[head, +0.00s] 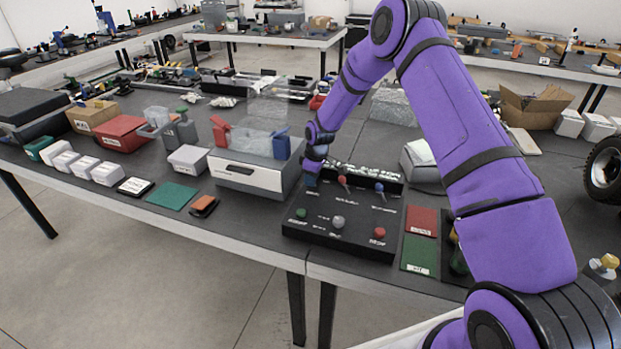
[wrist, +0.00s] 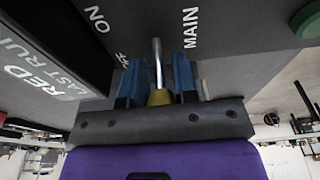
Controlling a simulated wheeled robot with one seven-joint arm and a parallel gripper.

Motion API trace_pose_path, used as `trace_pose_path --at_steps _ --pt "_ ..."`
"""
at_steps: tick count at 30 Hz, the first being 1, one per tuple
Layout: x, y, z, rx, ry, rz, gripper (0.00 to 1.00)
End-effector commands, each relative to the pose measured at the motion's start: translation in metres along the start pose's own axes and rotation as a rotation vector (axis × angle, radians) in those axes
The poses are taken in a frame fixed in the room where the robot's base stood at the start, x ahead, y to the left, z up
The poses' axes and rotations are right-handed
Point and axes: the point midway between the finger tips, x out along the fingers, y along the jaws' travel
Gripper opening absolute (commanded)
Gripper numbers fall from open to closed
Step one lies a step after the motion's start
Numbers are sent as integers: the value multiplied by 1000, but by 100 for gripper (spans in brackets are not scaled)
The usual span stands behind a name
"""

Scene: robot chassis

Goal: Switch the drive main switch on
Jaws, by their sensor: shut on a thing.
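The drive main switch (wrist: 158,62) is a silver lever with a brass-coloured end, beside the printed word MAIN in the wrist view. ON is printed at its upper left, and a partly hidden OFF is nearer the lever. My gripper (wrist: 158,78) has its two blue fingers on either side of the lever and is shut on it. Its lean towards ON or OFF is hard to tell. In the head view my gripper (head: 311,178) is over the back left corner of the black control panel (head: 335,240) and hides the switch there.
The panel also has a red-tipped lever (head: 342,180), a blue-tipped lever (head: 379,187), and green (head: 301,213), grey (head: 338,221) and red (head: 379,233) knobs. A black sign block (wrist: 60,45) stands close behind the switch. A grey box (head: 255,172) stands just left of my gripper.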

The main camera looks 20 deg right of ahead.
Motion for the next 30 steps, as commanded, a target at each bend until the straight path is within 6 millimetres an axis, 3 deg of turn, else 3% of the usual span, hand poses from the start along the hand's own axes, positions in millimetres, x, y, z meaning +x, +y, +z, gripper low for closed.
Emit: trace_pose_path --at_steps 18,30 --pt "-5 2 19 7 403 0 0" --pt "-6 1 24 3 561 1 0"
